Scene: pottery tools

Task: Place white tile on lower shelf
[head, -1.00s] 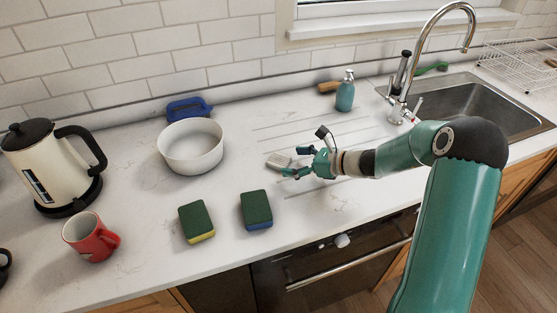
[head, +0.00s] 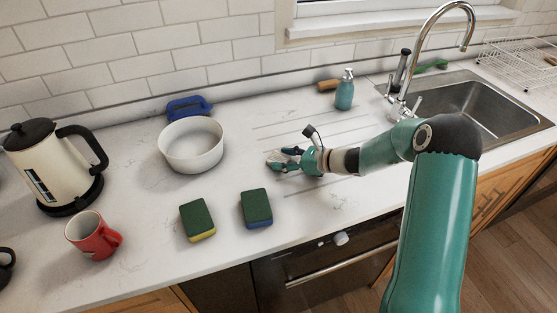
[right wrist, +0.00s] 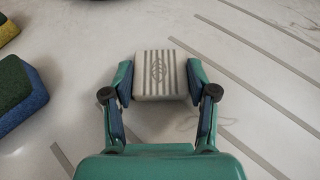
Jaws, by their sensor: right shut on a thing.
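A small whitish tile-like block (right wrist: 157,76) with grey stripes and a leaf-like mark shows in the right wrist view. My right gripper (right wrist: 160,82) is shut on it, one finger on each side. In the head view my right gripper (head: 284,160) is over the counter, right of the white bowl, and its fingers partly hide the block. I cannot tell whether the block touches the counter. No shelf is in view. My left gripper is not in view.
On the white counter (head: 330,210) are a white bowl (head: 192,148), two sponges (head: 197,218) (head: 256,207), a red mug (head: 92,236), a kettle (head: 48,165) and a teal soap bottle (head: 345,92). A sink (head: 480,105) is at the right. Free counter lies around the gripper.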

